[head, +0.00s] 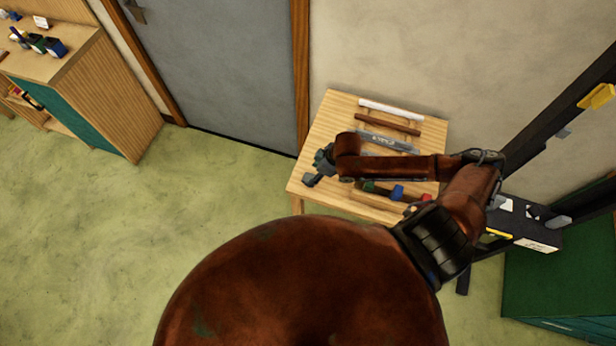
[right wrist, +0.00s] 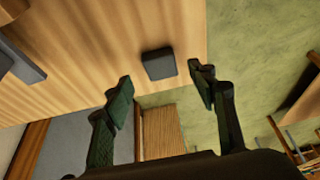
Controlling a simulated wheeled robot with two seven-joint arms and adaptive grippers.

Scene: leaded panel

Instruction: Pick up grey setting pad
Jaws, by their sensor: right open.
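The grey setting pad (right wrist: 159,64) is a small dark square block lying on the wooden table, close to its edge, in the right wrist view. My right gripper (right wrist: 161,82) is open. Its two dark green fingers point toward the pad, one to each side of it in the picture, with nothing held between them. In the head view my right gripper (head: 320,165) is over the left part of the table. A small dark grey piece shows just below it there, but I cannot tell whether it is the pad or a fingertip. My left gripper is not in view.
The wooden table (head: 340,112) also bears a white bar (head: 391,108), a brown bar (head: 388,123), a grey bar (head: 385,141) and tools with blue and red ends (head: 397,192). A grey door (head: 225,65) and wall stand behind. Green floor lies open to the left.

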